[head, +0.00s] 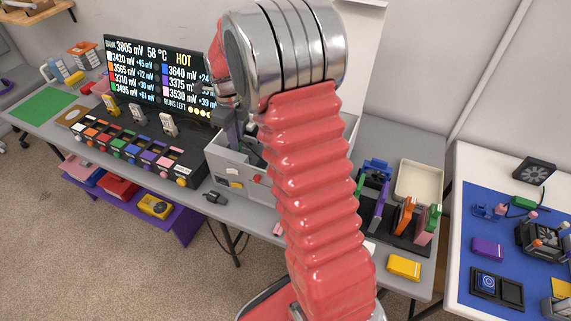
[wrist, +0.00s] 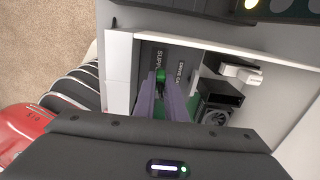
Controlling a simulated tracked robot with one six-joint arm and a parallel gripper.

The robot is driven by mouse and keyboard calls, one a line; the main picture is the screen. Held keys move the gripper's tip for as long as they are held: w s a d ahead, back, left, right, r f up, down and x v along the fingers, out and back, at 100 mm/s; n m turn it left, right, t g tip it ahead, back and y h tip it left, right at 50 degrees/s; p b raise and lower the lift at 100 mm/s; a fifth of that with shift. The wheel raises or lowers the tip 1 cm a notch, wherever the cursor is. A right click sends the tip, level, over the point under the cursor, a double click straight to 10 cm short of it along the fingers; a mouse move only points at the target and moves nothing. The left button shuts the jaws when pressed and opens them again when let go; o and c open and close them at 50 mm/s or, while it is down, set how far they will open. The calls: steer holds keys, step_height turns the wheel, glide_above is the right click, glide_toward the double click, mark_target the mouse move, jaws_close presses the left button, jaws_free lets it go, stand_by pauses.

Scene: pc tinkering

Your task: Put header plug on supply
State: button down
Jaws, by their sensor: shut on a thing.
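In the wrist view my gripper (wrist: 160,88) reaches down into the open white case (wrist: 119,80) with its two purple-grey fingers close together. A small green piece, seemingly the header plug (wrist: 160,75), shows at the fingertips, and they are shut on it. Just beyond it is a dark area labelled SUPPLY (wrist: 158,56), beside another label that seems to read DRIVE (wrist: 181,70). I cannot tell whether the plug touches the supply. In the head view my gripper (head: 238,130) is over the case (head: 228,168); my red arm hides much of it, and the plug does not show.
Inside the case are a dark fan unit (wrist: 216,108) and white blocks (wrist: 243,73), right of my fingers. The case walls stand close around. In the head view a readout screen (head: 150,75) and coloured module bank (head: 130,150) are left; a card rack (head: 395,235) is right.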

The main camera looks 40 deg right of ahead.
steer(key=shift+f, duration=0.2)
stand_by(0.5)
steer(key=c, duration=2.1)
jaws_free()
steer(key=o, duration=0.5)
steer(key=shift+o, duration=0.2)
steer(key=shift+r, duration=4)
